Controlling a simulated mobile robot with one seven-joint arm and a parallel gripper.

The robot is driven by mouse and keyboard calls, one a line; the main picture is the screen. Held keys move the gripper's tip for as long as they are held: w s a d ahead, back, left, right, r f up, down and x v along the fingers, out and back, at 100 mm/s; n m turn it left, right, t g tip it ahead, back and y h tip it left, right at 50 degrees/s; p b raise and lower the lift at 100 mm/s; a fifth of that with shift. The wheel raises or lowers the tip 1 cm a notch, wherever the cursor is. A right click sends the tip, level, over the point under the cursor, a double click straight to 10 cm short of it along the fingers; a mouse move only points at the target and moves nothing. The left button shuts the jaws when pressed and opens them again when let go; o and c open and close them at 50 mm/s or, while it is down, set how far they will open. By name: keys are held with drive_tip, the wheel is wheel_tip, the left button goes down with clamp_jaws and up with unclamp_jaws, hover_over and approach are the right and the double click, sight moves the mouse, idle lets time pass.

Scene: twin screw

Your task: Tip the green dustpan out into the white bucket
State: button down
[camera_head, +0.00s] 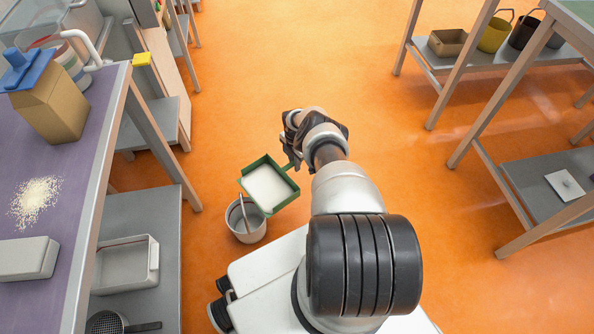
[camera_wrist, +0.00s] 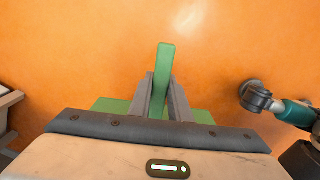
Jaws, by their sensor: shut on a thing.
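The green dustpan (camera_head: 284,200) is in the middle of the head view, with a pale layer lying in its pan. My gripper (camera_head: 294,140) is beyond it and shut on its handle. In the wrist view the green handle (camera_wrist: 163,75) stands between the two fingers of my gripper (camera_wrist: 164,95), and parts of the pan show behind them. The white bucket (camera_head: 247,231) stands on the orange floor, just left of and below the pan in the picture. The pan's near left edge overlaps the bucket's right rim in view. A thin grey handle shows at the bucket's mouth.
A purple-topped table (camera_head: 90,130) at left bears a tan carton (camera_head: 55,103), spilled pale grains (camera_head: 36,198) and a grey block (camera_head: 28,258). A white tray (camera_head: 125,268) sits on its lower shelf. Shelved tables stand at right. The orange floor between is clear.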

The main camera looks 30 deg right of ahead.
drive_tip(key=shift+s+d+f, duration=0.25)
drive_tip(key=shift+f, duration=0.25)
drive_tip(key=shift+w+a+r+h, duration=0.15)
drive_tip(key=shift+a+r+h, duration=0.15)
drive_tip(key=shift+r, duration=0.2)
drive_tip(key=shift+s+r+h, duration=0.3)
drive_tip(key=shift+s+r, duration=0.05)
drive_tip(key=shift+r, duration=0.3)
drive_tip(key=shift+w+a+r, duration=0.1)
drive_tip(key=shift+a+r, duration=0.2)
drive_tip(key=shift+a+r+t+h, duration=0.15)
drive_tip(key=shift+a+r+h, duration=0.1)
drive_tip(key=shift+r+h, duration=0.35)
drive_tip(key=shift+a+r+t+h, duration=0.15)
drive_tip(key=shift+a+r+h, duration=0.2)
drive_tip(key=shift+r, duration=0.45)
drive_tip(key=shift+s+d+r, duration=0.15)
drive_tip(key=shift+s, duration=0.05)
drive_tip(key=r+p, duration=0.1)
drive_tip(key=a+r+h+p, duration=0.1)
drive_tip(key=shift+s+a+r+h+p, duration=0.1)
drive_tip(key=shift+a+r+h+p, duration=0.15)
drive_tip(key=shift+p, duration=0.15)
drive_tip(key=shift+s+a+r+t+h+p, duration=0.1)
drive_tip(key=shift+a+r+t+h+p, duration=0.25)
drive_tip(key=shift+r+h+p, duration=0.3)
